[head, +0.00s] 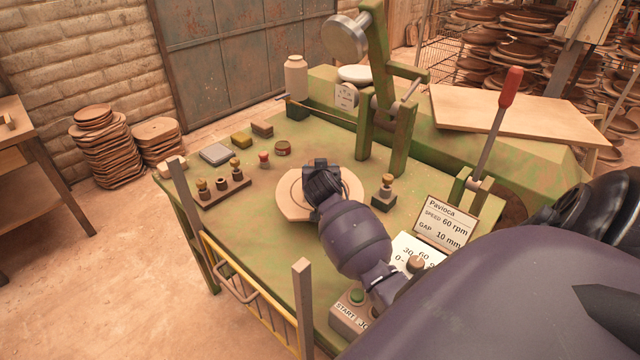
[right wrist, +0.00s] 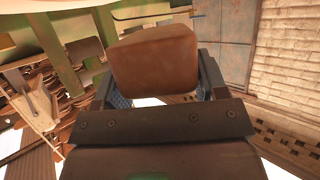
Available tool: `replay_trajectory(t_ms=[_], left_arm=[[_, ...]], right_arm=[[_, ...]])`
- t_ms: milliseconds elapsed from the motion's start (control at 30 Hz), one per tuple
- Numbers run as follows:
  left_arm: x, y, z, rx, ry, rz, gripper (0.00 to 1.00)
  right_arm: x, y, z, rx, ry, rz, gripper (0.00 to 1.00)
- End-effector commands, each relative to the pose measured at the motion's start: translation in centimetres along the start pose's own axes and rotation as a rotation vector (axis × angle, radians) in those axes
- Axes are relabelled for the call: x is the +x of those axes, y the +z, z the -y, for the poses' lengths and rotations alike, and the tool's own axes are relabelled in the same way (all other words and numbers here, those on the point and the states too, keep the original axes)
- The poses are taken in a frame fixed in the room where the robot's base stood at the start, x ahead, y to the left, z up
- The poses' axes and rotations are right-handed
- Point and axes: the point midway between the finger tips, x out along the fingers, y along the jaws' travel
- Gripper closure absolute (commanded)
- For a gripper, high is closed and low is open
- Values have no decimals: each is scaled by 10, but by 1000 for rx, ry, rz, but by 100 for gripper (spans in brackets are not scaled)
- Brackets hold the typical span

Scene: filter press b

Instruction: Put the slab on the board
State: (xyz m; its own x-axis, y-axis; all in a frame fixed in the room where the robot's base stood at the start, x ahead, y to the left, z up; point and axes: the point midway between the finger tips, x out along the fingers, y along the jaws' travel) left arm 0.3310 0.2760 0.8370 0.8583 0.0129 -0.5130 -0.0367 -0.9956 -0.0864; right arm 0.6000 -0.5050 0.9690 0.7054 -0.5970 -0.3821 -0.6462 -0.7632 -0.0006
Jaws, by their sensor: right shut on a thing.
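My right gripper (head: 322,178) is above a pale round disc (head: 350,188) on the green table. In the head view my wrist hides what it holds. In the right wrist view the right gripper (right wrist: 160,92) is shut on a brown block with smooth faces (right wrist: 155,60), which looks like the slab. I cannot tell whether the block touches the disc. A flat pale wooden board (head: 510,108) lies on the green machine bed at the back right, clear on top. My left gripper is not in view.
A red-handled lever (head: 497,125) and a green upright frame (head: 385,90) stand behind the disc. A small rack of knobbed pieces (head: 222,187) and a grey block (head: 215,153) are at the left. A yellow rail (head: 240,285) edges the front. Control boxes (head: 350,312) stand at front right.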

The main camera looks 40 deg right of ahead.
Motion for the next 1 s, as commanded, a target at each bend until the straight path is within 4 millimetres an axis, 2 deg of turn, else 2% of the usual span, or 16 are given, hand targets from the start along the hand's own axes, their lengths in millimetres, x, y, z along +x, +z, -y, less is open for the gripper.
replay_trajectory(t_ms=[300,733,767,900,1000], left_arm=[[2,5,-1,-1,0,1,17],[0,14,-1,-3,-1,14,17],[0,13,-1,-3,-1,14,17],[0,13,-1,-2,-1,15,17],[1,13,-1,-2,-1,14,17]], right_arm=[[14,35,0,-2,0,1,72],[16,40,0,0,-1,-1,72],[16,40,0,-1,0,2,30],[16,40,0,-1,0,2,9],[16,40,0,-1,0,2,9]])
